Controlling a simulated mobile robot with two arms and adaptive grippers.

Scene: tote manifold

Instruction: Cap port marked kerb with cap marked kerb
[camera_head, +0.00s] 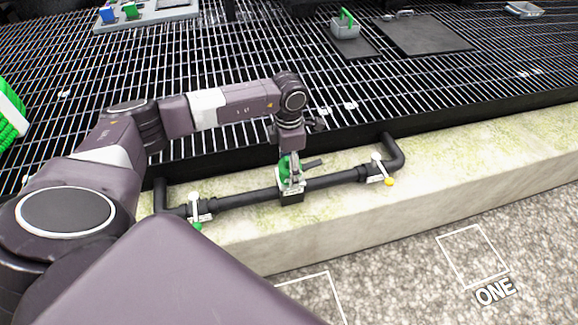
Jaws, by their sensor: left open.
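A black pipe manifold (240,199) runs along the pale stone kerb. At its middle is a port block (291,196) with a small light label, too small to read. A green cap-like piece (284,168) stands at this block, partly hidden by my left gripper (291,180). The gripper is open, points down, and its fingers are around or just beside the green piece; I cannot tell if they touch it. I cannot tell whether the green piece is seated on the port. No marking "kerb" is legible. My right gripper is not in view.
On the dark grating behind are a grey tote with a green handle (345,29), a dark mat (425,36), and a grey tray (160,15) with blue and green pieces.

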